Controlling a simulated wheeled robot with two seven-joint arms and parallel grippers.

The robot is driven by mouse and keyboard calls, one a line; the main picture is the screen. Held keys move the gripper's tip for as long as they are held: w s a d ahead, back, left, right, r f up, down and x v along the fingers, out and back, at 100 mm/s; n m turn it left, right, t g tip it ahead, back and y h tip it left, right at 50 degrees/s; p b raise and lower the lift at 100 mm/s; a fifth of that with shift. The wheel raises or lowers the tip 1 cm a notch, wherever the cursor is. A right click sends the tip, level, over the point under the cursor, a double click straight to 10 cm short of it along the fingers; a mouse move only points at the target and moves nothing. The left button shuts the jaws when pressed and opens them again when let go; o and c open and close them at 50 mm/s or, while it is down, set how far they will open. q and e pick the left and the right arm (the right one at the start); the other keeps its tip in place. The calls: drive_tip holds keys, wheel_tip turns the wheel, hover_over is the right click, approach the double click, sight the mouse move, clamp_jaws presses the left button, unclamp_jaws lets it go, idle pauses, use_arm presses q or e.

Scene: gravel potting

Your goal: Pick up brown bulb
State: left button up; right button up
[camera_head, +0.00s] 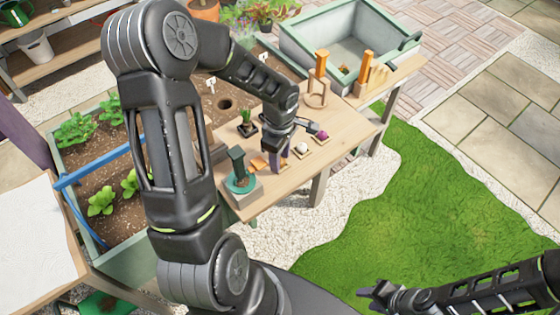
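A row of small square trays lies along the front of the wooden potting bench. One holds a white bulb (302,148) and one a purple bulb (322,135). I cannot make out the brown bulb clearly; the tray left of the white bulb (281,168) is partly covered by my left gripper. My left gripper (300,142) is over this row, with its fingers spread apart and nothing seen between them. My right gripper (372,294) is low at the bottom right, over the grass and far from the bench; its fingers are too small to judge.
A green pot tool in a round teal base (241,183) stands left of the trays, and a small potted plant (246,125) behind. Orange-handled tools (321,65) and a green-grey sink (337,45) are at the back right. A planter bed (110,200) lies left.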

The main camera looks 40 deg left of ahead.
use_arm(q)
drive_tip(key=c, duration=0.5)
drive_tip(key=shift+o, duration=0.2)
wheel_tip(320, 180, up, 10)
drive_tip(key=shift+f+b, duration=0.1)
drive_tip(key=shift+b, duration=0.45)
